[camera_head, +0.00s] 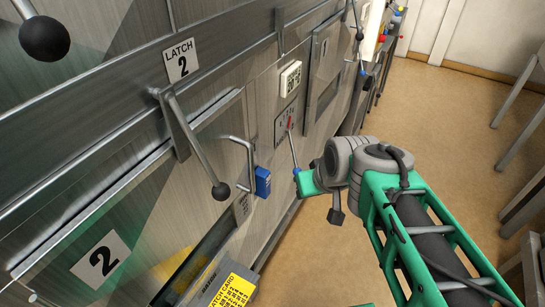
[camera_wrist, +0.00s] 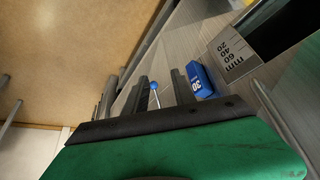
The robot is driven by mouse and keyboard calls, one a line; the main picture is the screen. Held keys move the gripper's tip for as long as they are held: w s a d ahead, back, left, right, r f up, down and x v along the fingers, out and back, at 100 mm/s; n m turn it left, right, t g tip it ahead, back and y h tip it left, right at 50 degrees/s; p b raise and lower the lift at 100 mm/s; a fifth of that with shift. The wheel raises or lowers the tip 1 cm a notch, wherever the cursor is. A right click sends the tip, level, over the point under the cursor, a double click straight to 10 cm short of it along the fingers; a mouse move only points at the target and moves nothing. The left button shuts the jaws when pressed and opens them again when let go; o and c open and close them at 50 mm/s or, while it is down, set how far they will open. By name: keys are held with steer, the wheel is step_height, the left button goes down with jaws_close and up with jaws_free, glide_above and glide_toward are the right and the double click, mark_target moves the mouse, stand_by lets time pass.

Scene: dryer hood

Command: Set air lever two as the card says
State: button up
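A thin metal lever with a small blue ball end (camera_head: 296,170) stands out from a scale plate (camera_head: 280,125) with a red mark, on the metal front of the hood. In the wrist view the blue ball (camera_wrist: 154,86) shows in the gap between my two dark fingers. My gripper (camera_wrist: 160,84) is open, with its fingers apart on either side of the lever; I cannot tell whether either touches it. In the head view only its green body shows beside the lever, and the fingers are hidden. A yellow batch card (camera_head: 234,291) is at the bottom; its small print is unreadable.
The latch 2 lever (camera_head: 196,145) with a black ball hangs left of the air lever. A bent rod handle (camera_head: 243,160) and blue block (camera_head: 262,182) are between them. A mm scale (camera_wrist: 232,53) shows in the wrist view. Open floor (camera_head: 420,115) lies right.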

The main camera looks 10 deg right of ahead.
steer(key=w+f+n+t+y+b, duration=0.2)
steer(key=w+f+t+y+b, duration=0.15)
steer(key=w+f, duration=0.65)
steer(key=t+y+b, duration=0.1)
steer(key=t+b, duration=0.1)
steer(key=t, duration=0.1)
glide_toward(295, 162)
steer(key=w+f, duration=0.1)
steer(key=w, duration=0.2)
steer(key=shift+n+y, duration=0.25)
steer(key=shift+n, duration=0.05)
steer(key=x, duration=0.2)
steer(key=p+x, duration=0.1)
steer(key=x, duration=0.2)
steer(key=p+x, duration=0.1)
steer(key=x, duration=0.1)
steer(key=shift+w+a+r, duration=0.1)
steer(key=shift+w+a, duration=0.15)
steer(key=shift+a, duration=0.15)
steer(key=shift+c, duration=0.2)
jaws_close()
